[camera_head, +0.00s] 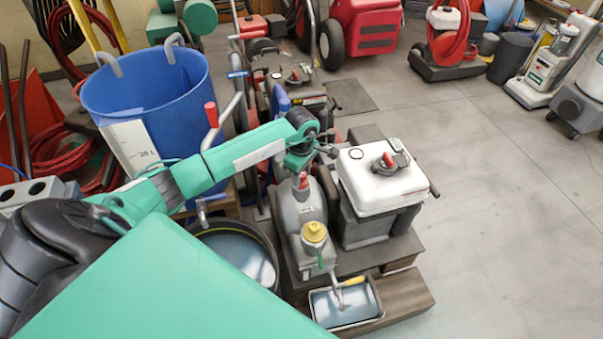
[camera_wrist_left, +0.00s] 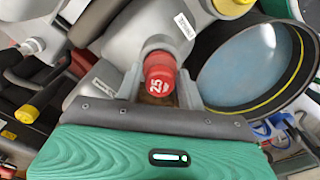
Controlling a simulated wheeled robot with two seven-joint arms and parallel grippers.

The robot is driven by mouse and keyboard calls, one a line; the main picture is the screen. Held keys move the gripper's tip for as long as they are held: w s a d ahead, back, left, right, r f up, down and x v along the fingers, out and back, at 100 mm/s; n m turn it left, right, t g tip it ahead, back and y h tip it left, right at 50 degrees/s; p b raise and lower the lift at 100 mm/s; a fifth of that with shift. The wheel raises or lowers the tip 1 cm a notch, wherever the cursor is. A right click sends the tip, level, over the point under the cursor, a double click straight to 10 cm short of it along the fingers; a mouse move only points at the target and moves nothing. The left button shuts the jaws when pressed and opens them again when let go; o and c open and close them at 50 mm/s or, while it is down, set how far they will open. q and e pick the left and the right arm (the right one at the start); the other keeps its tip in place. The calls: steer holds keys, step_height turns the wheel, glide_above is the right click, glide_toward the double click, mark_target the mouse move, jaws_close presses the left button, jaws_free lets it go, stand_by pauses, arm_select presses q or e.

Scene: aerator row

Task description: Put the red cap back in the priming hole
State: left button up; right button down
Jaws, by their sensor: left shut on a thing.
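The red cap (camera_wrist_left: 159,72), marked 25, sits between the two fingers of my left gripper (camera_wrist_left: 160,86) in the wrist view. In the head view the red cap (camera_head: 303,181) shows just below my left gripper (camera_head: 302,170), at the upper end of the grey pump body (camera_head: 298,213). The pump's grey housing (camera_wrist_left: 152,30) lies right behind the cap in the wrist view. The priming hole itself is hidden, and I cannot tell whether the cap touches the pump. My right gripper is not in view.
A yellow cap (camera_head: 314,231) tops the pump's near end. A white tank (camera_head: 383,182) stands close on the right. A water tray (camera_head: 343,323) lies in front, and a dark round tub (camera_head: 271,243) and blue barrel (camera_head: 160,92) are left. Open floor (camera_head: 500,220) is right.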

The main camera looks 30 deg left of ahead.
arm_select(q)
steer(key=shift+f+b, duration=0.3)
steer(key=shift+f, duration=0.15)
steer(key=o, duration=1.1)
steer(key=shift+o, duration=0.2)
step_height(320, 180, up, 14)
steer(key=p, duration=0.1)
steer(key=shift+f, duration=0.1)
